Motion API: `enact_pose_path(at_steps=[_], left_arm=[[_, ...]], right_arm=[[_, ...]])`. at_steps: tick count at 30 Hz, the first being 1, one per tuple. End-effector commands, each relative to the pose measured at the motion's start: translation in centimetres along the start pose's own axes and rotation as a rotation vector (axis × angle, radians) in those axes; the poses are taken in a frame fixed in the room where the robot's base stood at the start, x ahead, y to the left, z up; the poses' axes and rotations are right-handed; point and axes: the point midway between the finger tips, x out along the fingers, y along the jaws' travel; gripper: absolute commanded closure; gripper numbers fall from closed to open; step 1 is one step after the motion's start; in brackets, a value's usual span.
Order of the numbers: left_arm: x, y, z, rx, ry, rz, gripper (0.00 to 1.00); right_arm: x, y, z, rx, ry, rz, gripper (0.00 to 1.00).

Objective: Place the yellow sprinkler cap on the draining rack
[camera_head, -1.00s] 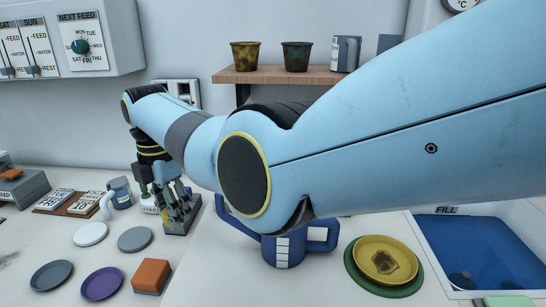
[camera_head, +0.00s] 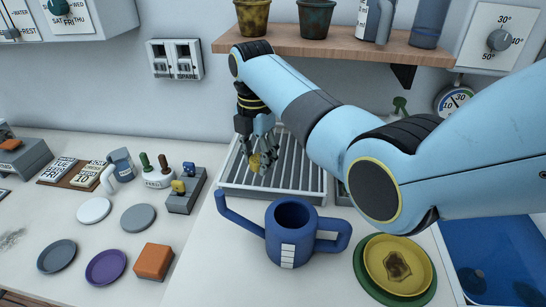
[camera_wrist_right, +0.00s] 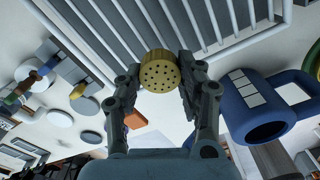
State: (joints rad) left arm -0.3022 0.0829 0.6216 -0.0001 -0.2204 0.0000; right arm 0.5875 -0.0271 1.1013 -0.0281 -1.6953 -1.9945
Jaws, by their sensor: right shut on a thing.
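The yellow sprinkler cap (camera_head: 257,161) is a short round piece with holes in its face; it also shows in the right wrist view (camera_wrist_right: 159,72). My right gripper (camera_head: 260,158) is shut on it, one finger on each side, and it also shows between the fingers in the wrist view (camera_wrist_right: 160,80). In the head view the gripper and cap appear over the left part of the grey slatted draining rack (camera_head: 228,186). The rack's bars show behind the cap in the wrist view (camera_wrist_right: 214,28). I cannot tell how high the cap is above the bars. My left gripper is not in view.
A blue watering can (camera_head: 292,232) stands in front of the rack. A grey block with yellow and blue pieces (camera_head: 184,203) is left of it. A wooden shelf with pots (camera_head: 300,44) hangs above. A yellow dish (camera_head: 385,262) is at the right.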

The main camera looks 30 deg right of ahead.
Motion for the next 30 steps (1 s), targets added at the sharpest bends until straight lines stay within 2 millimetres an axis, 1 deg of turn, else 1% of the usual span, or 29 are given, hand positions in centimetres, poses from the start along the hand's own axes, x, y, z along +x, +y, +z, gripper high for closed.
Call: enact_pose_path(at_steps=[1,3,6,8,12,15,26,27,29,30], left_arm=[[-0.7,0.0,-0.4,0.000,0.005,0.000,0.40],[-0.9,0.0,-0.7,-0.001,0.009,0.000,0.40],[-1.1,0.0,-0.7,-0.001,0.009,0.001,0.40],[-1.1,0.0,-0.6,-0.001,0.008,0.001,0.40],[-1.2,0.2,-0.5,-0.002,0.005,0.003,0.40],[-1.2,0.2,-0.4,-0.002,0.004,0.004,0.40],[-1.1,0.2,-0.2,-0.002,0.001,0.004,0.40],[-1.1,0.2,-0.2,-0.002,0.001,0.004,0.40],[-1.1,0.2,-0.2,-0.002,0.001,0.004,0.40],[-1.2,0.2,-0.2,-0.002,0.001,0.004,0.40]], right_arm=[[-0.3,-0.9,0.8,0.002,-0.001,-0.001,0.80],[-0.2,-1.7,1.6,0.002,-0.001,-0.001,0.80],[0.0,-2.3,2.2,0.000,0.000,0.000,0.80],[0.3,-2.5,2.3,0.000,0.001,0.000,0.80],[2.3,-2.5,2.3,0.000,0.002,-0.002,0.80],[3.4,-2.5,2.3,0.000,0.002,-0.001,0.80],[3.9,-2.4,2.3,0.000,0.001,0.000,0.80],[3.9,-2.4,2.3,0.000,0.001,0.001,0.60],[3.9,-2.4,2.3,0.000,0.001,0.001,0.53],[3.9,-2.4,2.3,0.000,0.001,0.001,0.53]])
